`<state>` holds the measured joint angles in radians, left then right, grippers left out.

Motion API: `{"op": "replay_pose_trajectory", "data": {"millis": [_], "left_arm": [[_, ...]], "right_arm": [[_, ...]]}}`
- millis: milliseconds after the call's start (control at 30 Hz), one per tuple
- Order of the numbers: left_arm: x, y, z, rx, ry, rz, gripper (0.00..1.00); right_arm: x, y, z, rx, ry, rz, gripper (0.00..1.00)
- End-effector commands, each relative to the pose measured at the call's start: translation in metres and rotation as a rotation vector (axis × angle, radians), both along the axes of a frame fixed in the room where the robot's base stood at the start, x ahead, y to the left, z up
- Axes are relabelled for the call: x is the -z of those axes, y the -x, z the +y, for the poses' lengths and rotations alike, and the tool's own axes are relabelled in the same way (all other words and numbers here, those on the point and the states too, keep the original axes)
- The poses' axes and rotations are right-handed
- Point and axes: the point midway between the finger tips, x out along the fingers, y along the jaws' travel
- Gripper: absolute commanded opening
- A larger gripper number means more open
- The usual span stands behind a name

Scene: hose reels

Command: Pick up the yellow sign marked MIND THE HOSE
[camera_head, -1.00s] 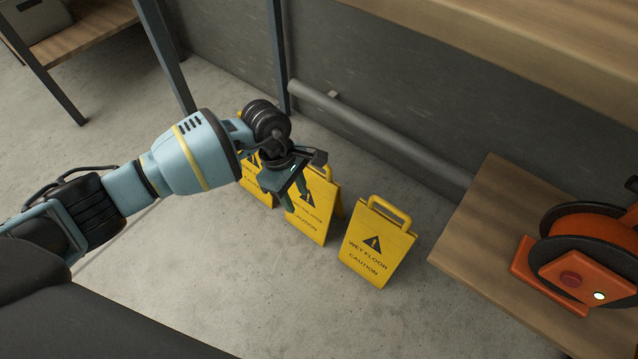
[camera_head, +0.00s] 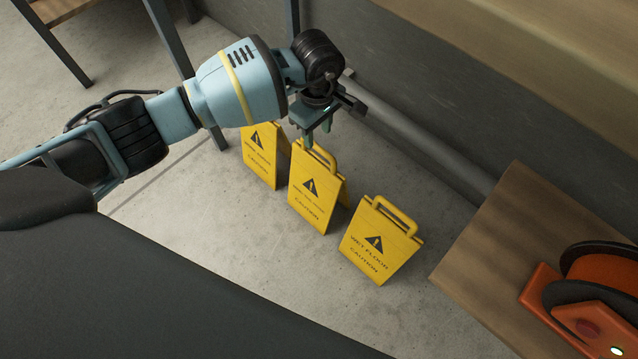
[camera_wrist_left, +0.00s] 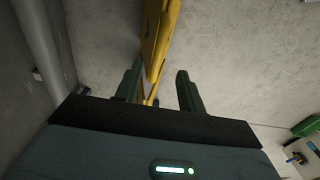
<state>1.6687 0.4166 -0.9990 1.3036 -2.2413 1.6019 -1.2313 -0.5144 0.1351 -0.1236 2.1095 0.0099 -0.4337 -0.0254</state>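Three yellow folding signs stand in a row on the concrete floor. The right sign (camera_head: 378,243) reads WET FLOOR CAUTION. The middle sign (camera_head: 313,192) shows a warning triangle and CAUTION; its other line is too small to read. The left sign (camera_head: 259,157) has lettering too small to read. My left gripper (camera_head: 317,134) is open, fingers pointing down, at the top of the middle sign. In the left wrist view a yellow sign (camera_wrist_left: 160,35) shows edge-on between the two parted fingers; I cannot tell whether they touch it. My right gripper is out of view.
A grey pipe (camera_head: 425,140) runs along the wall behind the signs. An orange hose reel (camera_head: 600,280) rests on a wooden surface (camera_head: 500,235) at the right. A wooden shelf (camera_head: 530,45) overhangs at upper right. Floor in front of the signs is clear.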

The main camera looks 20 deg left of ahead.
Motion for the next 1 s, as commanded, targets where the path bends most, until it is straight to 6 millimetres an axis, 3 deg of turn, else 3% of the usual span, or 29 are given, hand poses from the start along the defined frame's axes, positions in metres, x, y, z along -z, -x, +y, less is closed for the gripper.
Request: {"op": "replay_pose_trajectory", "data": {"millis": [167,433,700,1000], "left_arm": [[0.012,-0.001,0.000,-0.001,0.000,0.002,0.40],[0.049,-0.002,-0.001,0.000,0.001,0.004,0.40],[0.051,-0.003,-0.001,0.000,0.000,-0.001,0.40],[0.051,-0.003,-0.001,0.000,0.000,-0.001,0.02]], "right_arm": [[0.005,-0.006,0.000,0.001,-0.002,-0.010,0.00],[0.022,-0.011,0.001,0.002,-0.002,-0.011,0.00],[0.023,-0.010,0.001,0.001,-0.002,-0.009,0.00],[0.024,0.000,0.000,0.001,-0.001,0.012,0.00]]}}
